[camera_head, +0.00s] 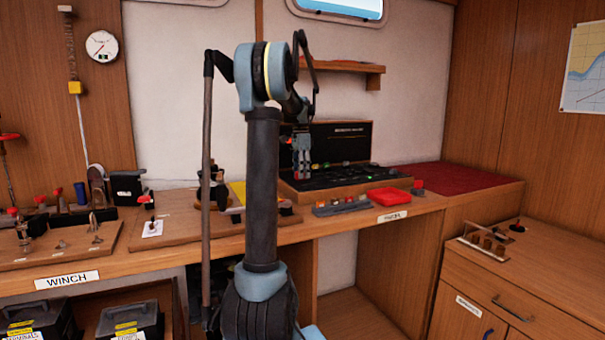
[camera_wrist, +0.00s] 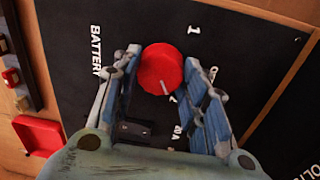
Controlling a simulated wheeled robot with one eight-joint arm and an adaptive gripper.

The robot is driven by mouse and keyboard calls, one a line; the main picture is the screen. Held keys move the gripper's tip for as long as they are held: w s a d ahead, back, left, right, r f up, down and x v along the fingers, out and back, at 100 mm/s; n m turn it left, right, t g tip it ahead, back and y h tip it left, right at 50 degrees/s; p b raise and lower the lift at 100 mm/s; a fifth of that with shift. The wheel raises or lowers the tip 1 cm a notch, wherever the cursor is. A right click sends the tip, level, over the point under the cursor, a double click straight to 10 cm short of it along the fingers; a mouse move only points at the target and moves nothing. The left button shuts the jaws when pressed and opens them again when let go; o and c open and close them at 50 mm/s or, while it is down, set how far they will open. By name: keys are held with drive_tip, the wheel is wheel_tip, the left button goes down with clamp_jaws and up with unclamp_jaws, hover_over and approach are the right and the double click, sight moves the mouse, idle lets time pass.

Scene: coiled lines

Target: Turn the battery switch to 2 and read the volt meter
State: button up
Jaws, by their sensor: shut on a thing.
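The battery switch is a round red knob (camera_wrist: 161,69) on a black panel (camera_wrist: 75,25) marked BATTERY, in the wrist view. Its white pointer line points toward the numeral 2; the numeral 1 is at the upper right. My gripper (camera_wrist: 164,80) has its two blue fingers on either side of the knob and is shut on it. In the head view my gripper (camera_head: 302,176) reaches down at the black panel box (camera_head: 341,135), mostly hiding the knob. Part of a volt label shows at the wrist view's lower right edge; no readable meter face shows.
A red tray (camera_head: 389,196) and a row of small coloured parts (camera_head: 341,207) lie at the bench front. A wooden board with fittings (camera_head: 60,250) stands at left. A round gauge (camera_head: 102,45) hangs on the wall. The red mat (camera_head: 460,177) at right is clear.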

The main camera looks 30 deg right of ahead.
idle(0.3)
drive_tip(key=o, duration=1.1)
drive_tip(key=shift+w, duration=0.1)
drive_tip(key=shift+c, duration=0.2)
wheel_tip(320, 180, up, 12)
drive_tip(key=shift+w, duration=0.35)
drive_tip(key=shift+f, duration=0.1)
